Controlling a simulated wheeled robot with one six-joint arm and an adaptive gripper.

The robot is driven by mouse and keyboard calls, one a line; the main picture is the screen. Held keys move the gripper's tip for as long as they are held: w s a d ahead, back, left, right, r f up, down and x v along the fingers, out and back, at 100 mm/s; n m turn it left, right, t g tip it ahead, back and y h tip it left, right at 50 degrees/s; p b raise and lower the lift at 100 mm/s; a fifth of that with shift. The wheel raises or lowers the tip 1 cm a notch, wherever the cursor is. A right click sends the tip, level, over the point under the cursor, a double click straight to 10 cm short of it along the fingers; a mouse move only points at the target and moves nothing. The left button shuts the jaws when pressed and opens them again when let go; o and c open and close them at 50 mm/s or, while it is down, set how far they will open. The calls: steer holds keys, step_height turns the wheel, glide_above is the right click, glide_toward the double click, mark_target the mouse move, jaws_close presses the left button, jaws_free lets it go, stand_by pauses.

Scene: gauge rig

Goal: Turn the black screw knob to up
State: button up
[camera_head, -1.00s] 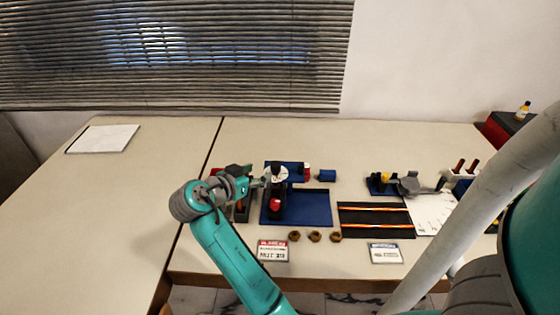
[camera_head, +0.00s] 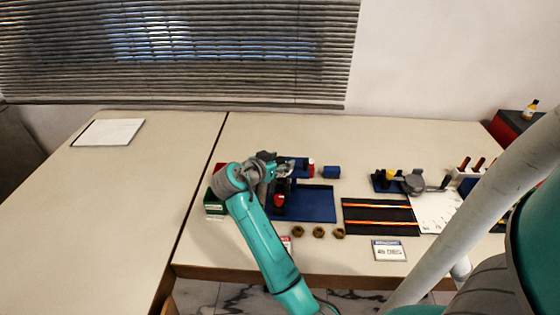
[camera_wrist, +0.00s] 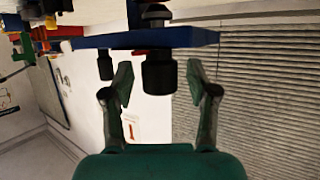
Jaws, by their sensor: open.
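In the wrist view a black cylindrical knob (camera_wrist: 159,74) sticks out from the edge of a blue plate (camera_wrist: 165,37), with a small red part beside it. My gripper (camera_wrist: 160,82) is open, with one finger on each side of the knob and visible gaps between. No contact shows. A smaller black cylinder (camera_wrist: 105,66) hangs to the left of the left finger. In the head view my gripper (camera_head: 277,162) is over the back left of the blue rig base (camera_head: 317,207) and hides the knob. A red part (camera_head: 279,200) shows below it.
Brown nuts (camera_head: 319,232) lie in front of the rig. A green box (camera_head: 214,202) is at the left. The far-left tabletop is mostly clear.

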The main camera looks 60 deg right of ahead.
jaws_close()
steer(key=shift+n+t, duration=0.3)
steer(key=n+t, duration=0.2)
steer(key=t, duration=0.1)
steer(key=shift+s+n, duration=0.1)
steer(key=shift+n, duration=0.3)
steer(key=n+t+y, duration=0.1)
steer(key=n+t, duration=0.1)
steer(key=n+t+y, duration=0.1)
steer(key=n+t, duration=0.1)
steer(key=shift+t+y, duration=0.3)
steer(key=shift+t, duration=0.1)
steer(key=n+t+y, duration=0.3)
steer(key=n, duration=0.1)
steer(key=shift+d, duration=0.1)
steer(key=shift+n+t+y, duration=0.9)
steer(key=shift+n+y, duration=1)
steer(key=shift+y, duration=0.3)
